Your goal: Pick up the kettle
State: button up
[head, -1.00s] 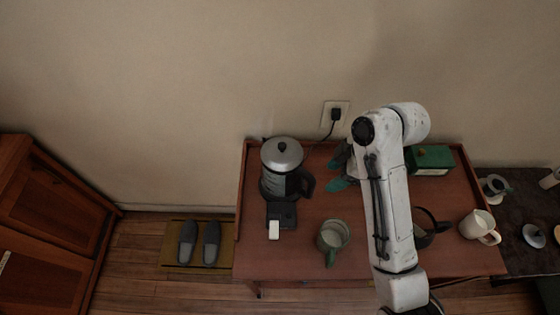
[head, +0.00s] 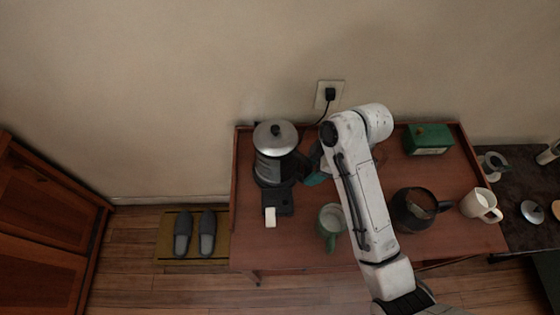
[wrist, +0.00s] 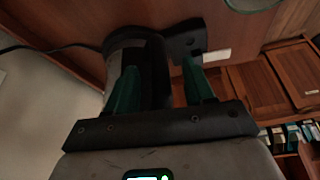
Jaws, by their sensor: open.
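My gripper (head: 315,172) is just right of the handle, partly hidden behind my arm; one green finger shows. In the wrist view my gripper (wrist: 160,68) is open, with a green finger on each side of the kettle's dark handle (wrist: 156,72). I cannot tell whether either finger touches it.
A green-handled mug (head: 331,220) stands in front of the kettle. A dark pot (head: 410,212), a white mug (head: 478,205) and a green box (head: 428,147) stand to the right of my arm. A cord runs from the wall outlet (head: 330,92) behind the table.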

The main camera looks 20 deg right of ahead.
jog(key=shift+x, duration=1.15)
grip_shut()
dwell(0.5)
jog(key=shift+w+r, duration=0.1)
jog(key=shift+r, duration=0.05)
